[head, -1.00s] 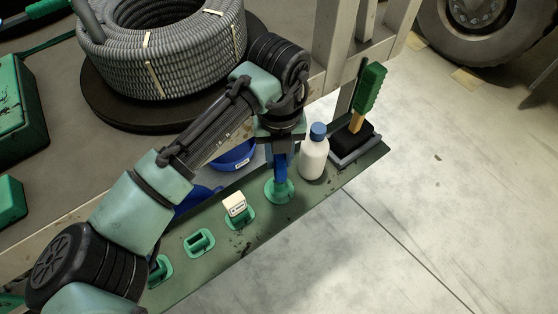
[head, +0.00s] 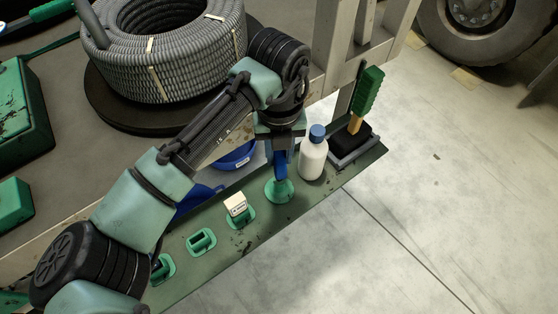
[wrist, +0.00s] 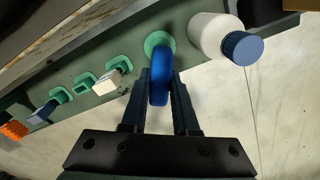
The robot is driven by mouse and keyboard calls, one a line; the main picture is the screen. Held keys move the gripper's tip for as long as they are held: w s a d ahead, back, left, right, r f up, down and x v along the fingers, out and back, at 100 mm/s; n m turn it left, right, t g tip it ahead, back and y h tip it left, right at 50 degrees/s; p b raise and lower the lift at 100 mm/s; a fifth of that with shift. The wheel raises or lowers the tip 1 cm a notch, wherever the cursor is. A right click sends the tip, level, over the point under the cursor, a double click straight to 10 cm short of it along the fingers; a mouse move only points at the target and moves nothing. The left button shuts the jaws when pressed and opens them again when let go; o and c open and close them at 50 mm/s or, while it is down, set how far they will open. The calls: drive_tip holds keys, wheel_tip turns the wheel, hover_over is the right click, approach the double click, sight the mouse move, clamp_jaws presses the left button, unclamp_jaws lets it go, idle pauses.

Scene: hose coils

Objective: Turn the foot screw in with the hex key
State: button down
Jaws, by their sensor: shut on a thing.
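My gripper (head: 281,150) points down at the green shelf and is shut on an upright blue tool handle (head: 280,168). The handle shows between the fingers in the wrist view (wrist: 160,75). Its lower end meets a round green holder (head: 279,192), which also shows in the wrist view (wrist: 159,41). The part below the handle is hidden, so I cannot tell for sure that it is the hex key. I cannot make out the foot screw in either view.
A white bottle with a blue cap (head: 313,158) stands close right of my gripper. Beyond it is a green-handled brush (head: 369,93). A white block (head: 236,204) and an empty green holder (head: 201,241) are to the left. A coiled grey hose (head: 165,55) lies above.

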drive_tip(key=shift+r+p, duration=2.75)
drive_tip(key=shift+r, duration=0.9)
